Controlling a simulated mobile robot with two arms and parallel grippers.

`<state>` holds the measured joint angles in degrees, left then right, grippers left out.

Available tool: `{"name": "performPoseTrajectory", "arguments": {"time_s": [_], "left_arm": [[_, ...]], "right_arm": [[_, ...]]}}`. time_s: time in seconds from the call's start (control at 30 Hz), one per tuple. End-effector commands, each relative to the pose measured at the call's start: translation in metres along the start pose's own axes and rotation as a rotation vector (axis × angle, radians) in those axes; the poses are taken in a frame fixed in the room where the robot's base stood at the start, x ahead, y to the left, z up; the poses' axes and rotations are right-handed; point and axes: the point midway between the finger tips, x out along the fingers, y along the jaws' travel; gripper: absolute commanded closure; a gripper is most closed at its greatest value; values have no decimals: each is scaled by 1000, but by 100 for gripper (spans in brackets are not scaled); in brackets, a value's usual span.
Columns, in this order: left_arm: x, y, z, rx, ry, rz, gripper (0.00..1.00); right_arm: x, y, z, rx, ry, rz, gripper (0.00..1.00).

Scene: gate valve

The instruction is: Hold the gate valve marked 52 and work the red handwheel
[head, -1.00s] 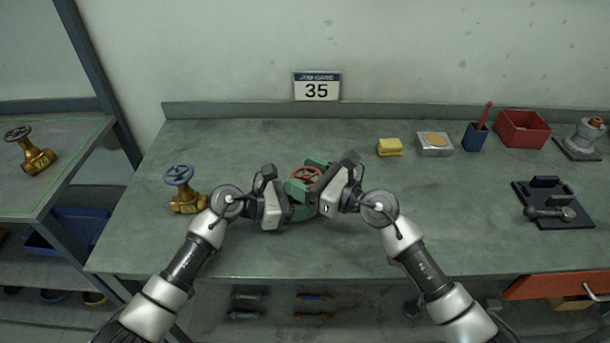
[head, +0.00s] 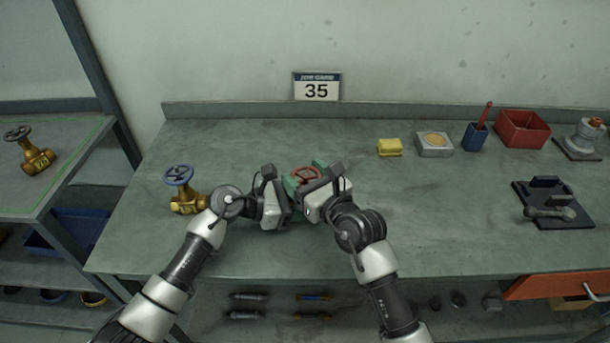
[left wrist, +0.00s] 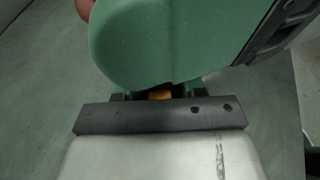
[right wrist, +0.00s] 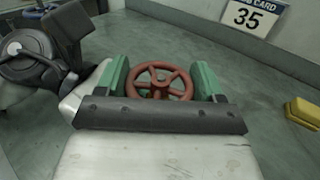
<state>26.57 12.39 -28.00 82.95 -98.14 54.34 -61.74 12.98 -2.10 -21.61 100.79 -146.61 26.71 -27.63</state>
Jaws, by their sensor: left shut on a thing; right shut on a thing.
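The red handwheel (head: 306,174) shows between my two grippers in the head view, and clearly in the right wrist view (right wrist: 158,81). My right gripper (head: 307,178) is shut on the handwheel, with a green finger on each side of its rim. My left gripper (head: 287,200) is low beside it, shut on the valve under the wheel. The valve body is almost wholly hidden; a small brass-yellow bit (left wrist: 160,95) shows below a large green finger in the left wrist view. No number on this valve is visible.
A brass valve with a blue wheel (head: 183,190) stands left of my left gripper. Another brass valve (head: 36,155) is on the left shelf. A job card reading 35 (head: 316,91) is at the back.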

Motion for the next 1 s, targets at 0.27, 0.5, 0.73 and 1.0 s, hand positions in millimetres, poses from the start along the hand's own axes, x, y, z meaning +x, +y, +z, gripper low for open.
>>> {"name": "performPoseTrajectory", "arguments": {"time_s": [0.27,0.5,0.73,1.0], "left_arm": [[1,-1,0,0,0,-1,73],[1,0,0,0,0,-1,73],[0,0,0,0,0,-1,73],[0,0,0,0,0,-1,73]], "right_arm": [[0,0,1,4,1,-22,56],[0,0,1,4,1,-21,17],[0,0,0,2,1,-21,6],[-13,0,-1,3,3,-23,6]]}}
